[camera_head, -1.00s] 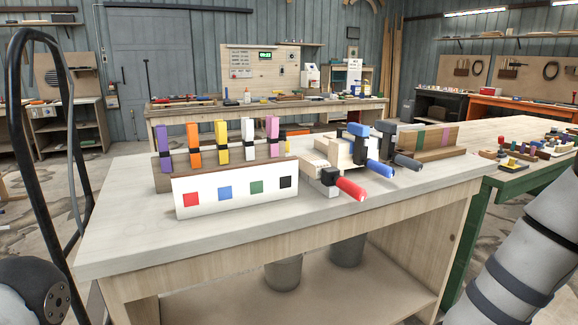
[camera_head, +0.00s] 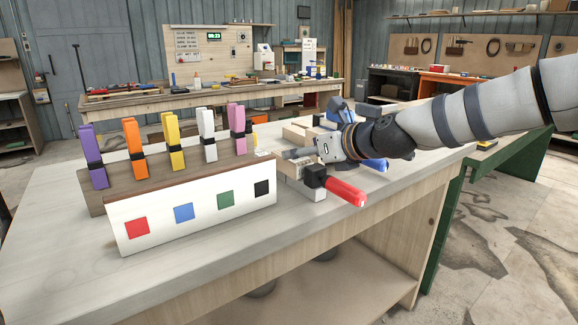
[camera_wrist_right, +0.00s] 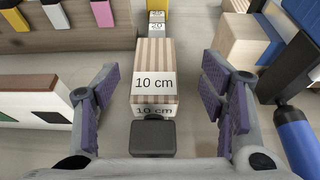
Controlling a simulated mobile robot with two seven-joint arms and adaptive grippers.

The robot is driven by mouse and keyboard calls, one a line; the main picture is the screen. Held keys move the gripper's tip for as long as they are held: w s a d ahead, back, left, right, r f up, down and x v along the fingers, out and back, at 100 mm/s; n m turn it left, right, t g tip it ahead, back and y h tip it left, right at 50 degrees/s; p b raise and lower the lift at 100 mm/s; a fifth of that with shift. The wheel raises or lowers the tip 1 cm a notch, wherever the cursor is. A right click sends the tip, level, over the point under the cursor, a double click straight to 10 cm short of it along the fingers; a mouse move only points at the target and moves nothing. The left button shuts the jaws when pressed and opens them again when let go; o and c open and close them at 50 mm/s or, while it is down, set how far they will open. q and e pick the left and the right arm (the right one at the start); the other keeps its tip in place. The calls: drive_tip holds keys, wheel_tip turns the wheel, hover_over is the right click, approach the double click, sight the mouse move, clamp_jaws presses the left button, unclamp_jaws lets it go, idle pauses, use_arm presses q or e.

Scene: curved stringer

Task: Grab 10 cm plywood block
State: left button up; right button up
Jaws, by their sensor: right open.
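The 10 cm plywood block (camera_wrist_right: 153,82) shows in the right wrist view, with striped ply edges and white "10 cm" labels on its top and near end. My right gripper (camera_wrist_right: 158,88) is open, with one purple-padded finger on each side of the block and a gap on both sides. In the head view my right gripper (camera_head: 298,153) is over the workbench, behind the red-handled tool (camera_head: 344,190), and hides much of the block area. My left gripper is not in view.
A dark block (camera_wrist_right: 153,138) sits at the near end of the plywood block. A white board with coloured squares (camera_head: 190,215) and a row of coloured clamps (camera_head: 170,146) stand left. A blue handle (camera_wrist_right: 295,135) lies right. The bench's front left (camera_head: 60,260) is clear.

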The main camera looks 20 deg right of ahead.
drive_tip(key=x, duration=0.4)
drive_tip(key=shift+s+a+f+b, duration=0.1)
drive_tip(key=shift+a+f+b, duration=0.2)
drive_tip(key=shift+f+b, duration=0.1)
drive_tip(key=shift+r, duration=0.2)
drive_tip(key=shift+c, duration=1.1)
drive_tip(key=c, duration=1.1)
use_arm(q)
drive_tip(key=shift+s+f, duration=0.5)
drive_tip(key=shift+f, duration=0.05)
use_arm(e)
drive_tip(key=shift+r, duration=0.1)
